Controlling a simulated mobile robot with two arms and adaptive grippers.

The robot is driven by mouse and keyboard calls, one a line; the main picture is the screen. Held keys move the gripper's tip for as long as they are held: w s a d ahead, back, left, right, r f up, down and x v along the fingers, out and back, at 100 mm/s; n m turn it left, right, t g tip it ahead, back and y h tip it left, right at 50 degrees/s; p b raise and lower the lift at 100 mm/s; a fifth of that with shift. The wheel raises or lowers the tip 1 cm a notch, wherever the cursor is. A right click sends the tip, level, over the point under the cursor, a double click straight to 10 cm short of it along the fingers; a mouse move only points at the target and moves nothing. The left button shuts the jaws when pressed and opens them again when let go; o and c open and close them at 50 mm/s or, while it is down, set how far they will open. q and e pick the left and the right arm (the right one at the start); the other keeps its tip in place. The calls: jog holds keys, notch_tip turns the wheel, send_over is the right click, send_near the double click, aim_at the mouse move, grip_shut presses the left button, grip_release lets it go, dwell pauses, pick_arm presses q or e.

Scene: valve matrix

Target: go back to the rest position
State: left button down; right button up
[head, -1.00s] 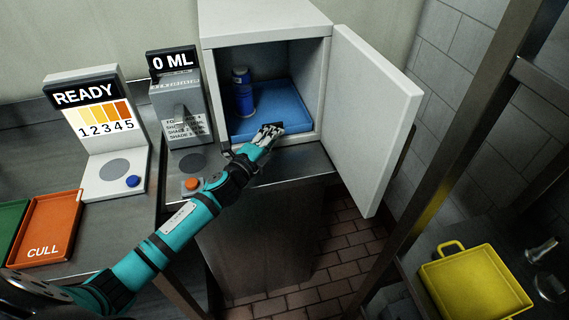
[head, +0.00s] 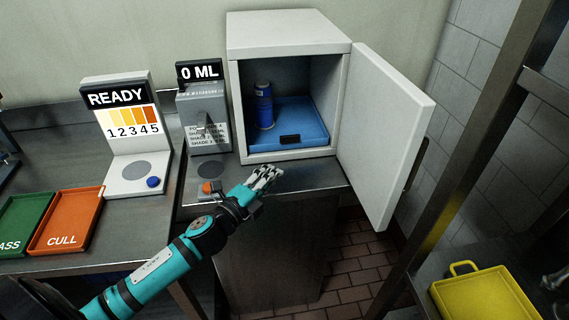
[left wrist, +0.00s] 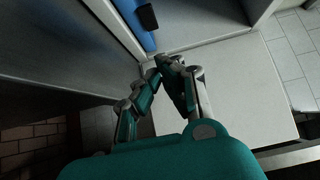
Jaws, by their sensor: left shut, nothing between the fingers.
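My left gripper (head: 268,177) is in front of the open white cabinet (head: 290,35), just outside its opening and above the edge of the steel counter. Its fingers are closed together with nothing between them; they also show in the left wrist view (left wrist: 165,62). The teal left arm reaches in from the lower left of the head view. Inside the cabinet a blue bottle (head: 264,108) stands upright on a blue tray (head: 295,120) with a dark handle. My right gripper is not in view.
The cabinet door (head: 390,135) stands open to the right. Left are a dispenser reading 0 ML (head: 205,125), a READY display stand (head: 125,130), an orange CULL tray (head: 68,222) and a green tray (head: 22,222). A yellow tray (head: 485,300) is at lower right.

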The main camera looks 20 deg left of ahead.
pick_arm(q)
jog(key=s+f+n+g+y, duration=0.55)
jog(key=s+f+n, duration=0.4)
jog(key=n, duration=0.25)
jog(key=s+d+f+n+g+h, duration=0.1)
jog(key=s+d+f+n+g, duration=0.15)
jog(key=s, duration=0.35)
jog(key=s+d+f+n+g+h, duration=0.1)
jog(key=s+n+g, duration=0.15)
jog(key=s, duration=0.45)
jog(key=s+d+f+n+g, duration=0.1)
jog(key=s+d+f+g, duration=0.15)
jog(key=s, duration=0.35)
notch_tip(320, 180, down, 24)
jog(key=s+g, duration=0.1)
jog(key=g, duration=0.1)
jog(key=s+a+f+g, duration=0.1)
jog(key=s+a+f, duration=0.2)
jog(key=s+f, duration=1.4)
jog(key=shift+s+f+g, duration=0.25)
jog(key=shift+g, duration=0.05)
